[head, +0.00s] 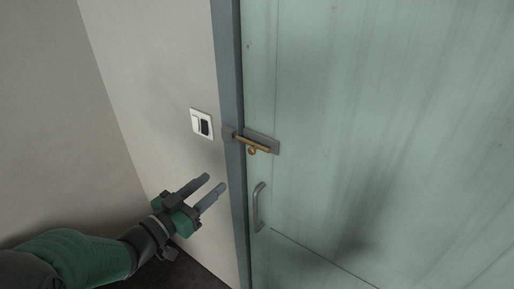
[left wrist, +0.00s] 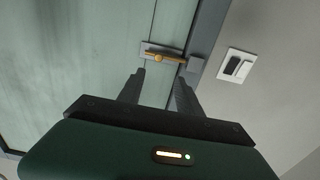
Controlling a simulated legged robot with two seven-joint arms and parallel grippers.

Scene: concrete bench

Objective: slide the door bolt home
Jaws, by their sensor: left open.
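The door bolt (head: 253,145) is a brass rod with a small round knob, on a grey plate on the green door (head: 380,110). Its left end reaches the grey keeper (head: 229,133) on the door frame; I cannot tell how deep it sits. The bolt also shows in the left wrist view (left wrist: 163,57), beyond the fingertips, beside the keeper (left wrist: 195,64). My left gripper (head: 215,184) is open and empty, below and left of the bolt, apart from it. Its two fingers (left wrist: 158,82) point toward the door in the left wrist view. My right gripper is not in view.
A grey pull handle (head: 258,206) is on the door below the bolt. A white switch plate (head: 201,123) is on the wall left of the grey door frame (head: 231,70). The space between my left gripper and the bolt looks clear.

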